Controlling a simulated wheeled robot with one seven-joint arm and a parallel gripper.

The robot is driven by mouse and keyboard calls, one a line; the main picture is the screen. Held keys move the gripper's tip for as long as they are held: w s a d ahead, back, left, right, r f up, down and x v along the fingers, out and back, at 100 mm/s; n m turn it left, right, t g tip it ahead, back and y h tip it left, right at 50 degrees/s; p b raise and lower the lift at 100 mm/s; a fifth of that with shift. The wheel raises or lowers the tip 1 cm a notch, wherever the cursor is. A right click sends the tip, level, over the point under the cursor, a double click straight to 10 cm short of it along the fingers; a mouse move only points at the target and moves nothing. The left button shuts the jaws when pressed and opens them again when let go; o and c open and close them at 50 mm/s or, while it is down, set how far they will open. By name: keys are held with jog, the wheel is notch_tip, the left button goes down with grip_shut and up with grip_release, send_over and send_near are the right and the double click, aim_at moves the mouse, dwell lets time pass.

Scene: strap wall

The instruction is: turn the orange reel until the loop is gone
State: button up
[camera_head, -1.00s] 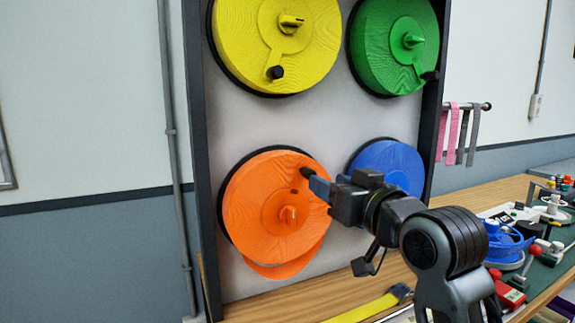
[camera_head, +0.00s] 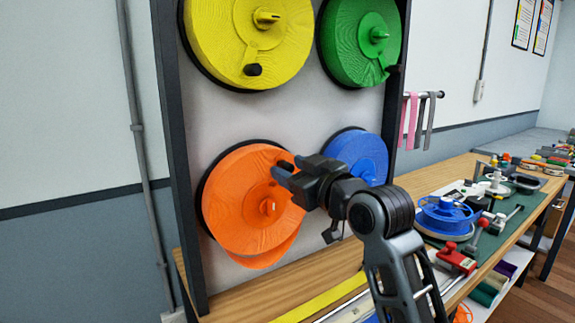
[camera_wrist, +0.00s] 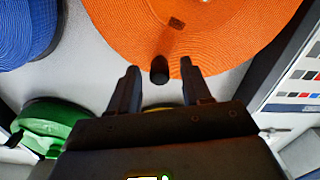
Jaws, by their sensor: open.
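The orange reel (camera_head: 228,205) hangs low on the left of the grey panel; it fills the top of the wrist view (camera_wrist: 215,35). An orange loop of strap (camera_head: 262,257) bulges below its lower rim. The reel's dark crank knob (camera_wrist: 159,72) stands between the fingers of my gripper (camera_wrist: 159,67) in the wrist view, with a gap on both sides. In the head view my gripper (camera_head: 286,168) is open at the reel's upper right edge, and its fingers partly hide the knob.
The blue reel (camera_head: 357,152) is close on the right, partly behind my gripper. Yellow (camera_head: 225,40) and green (camera_head: 350,45) reels hang above. The wooden bench (camera_head: 230,290) runs below, with a yellow strap (camera_head: 320,298) and tools on it.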

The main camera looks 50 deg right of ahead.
jog(key=shift+x, duration=0.85)
jog(key=shift+c, duration=0.3)
grip_shut()
